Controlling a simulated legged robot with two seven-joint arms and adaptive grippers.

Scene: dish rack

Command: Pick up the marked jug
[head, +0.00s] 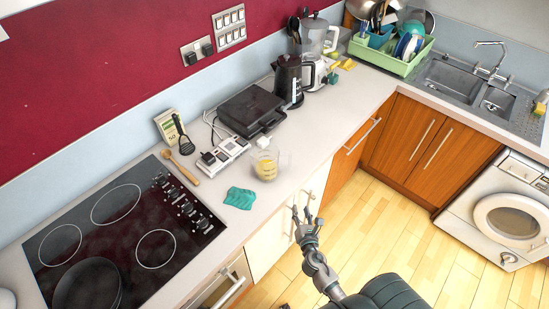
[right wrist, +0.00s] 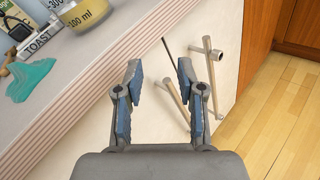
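The marked jug (head: 266,166) is a clear measuring jug with yellowish contents. It stands upright on the counter near the front edge. In the right wrist view its lower part (right wrist: 86,16) shows at the top left with a "100 ml" mark, and its top is cut off. My right gripper (head: 304,214) is open and empty. It is in front of the white cabinet doors, apart from the jug. In the right wrist view the open fingers (right wrist: 158,75) have cabinet handles behind them. My left gripper is not in view.
A teal cloth (head: 240,198) lies left of the jug. A white socket strip (head: 222,153) and a black appliance (head: 250,110) are behind it. A hob (head: 125,225) is at the left. A kettle (head: 289,80) stands further right. Bar handles (right wrist: 175,98) stick out from the cabinet.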

